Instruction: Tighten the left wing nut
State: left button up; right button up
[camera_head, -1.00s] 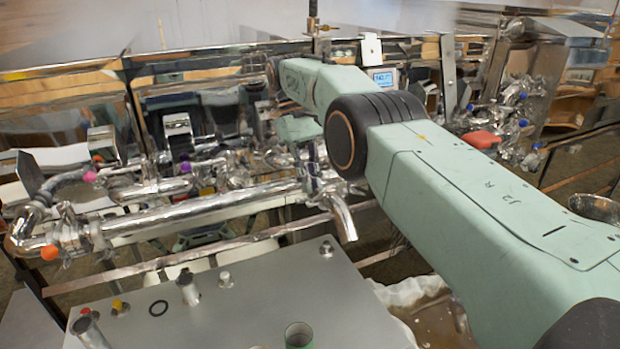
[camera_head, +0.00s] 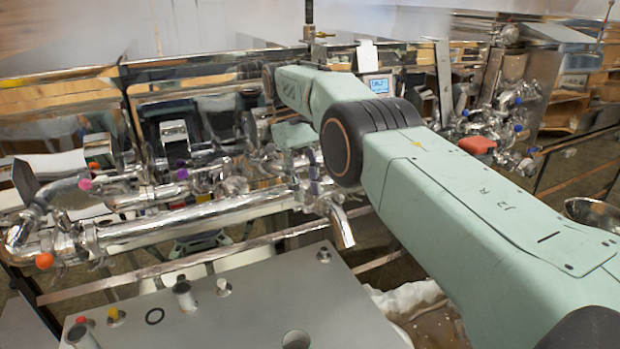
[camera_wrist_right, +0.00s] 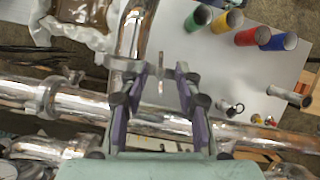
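My right gripper (camera_wrist_right: 155,88) is open in the right wrist view, its purple-padded fingers apart on either side of a small, thin metal piece (camera_wrist_right: 161,72) by a pipe joint. The piece may be the wing nut, but I cannot tell, nor whether the fingers touch it. In the head view the right gripper (camera_head: 308,165) is small and partly lost against the shiny pipes beside the downturned spout (camera_head: 342,228). The spout also shows in the right wrist view (camera_wrist_right: 132,32). No wing nut can be made out clearly in the head view. My left gripper is not in view.
A long steel pipe (camera_head: 190,220) runs across the evaporator front. Coloured tubes, including a red one (camera_wrist_right: 247,37), show in the right wrist view. My right arm covers the right side.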

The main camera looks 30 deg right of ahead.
jog(key=shift+n, duration=0.3)
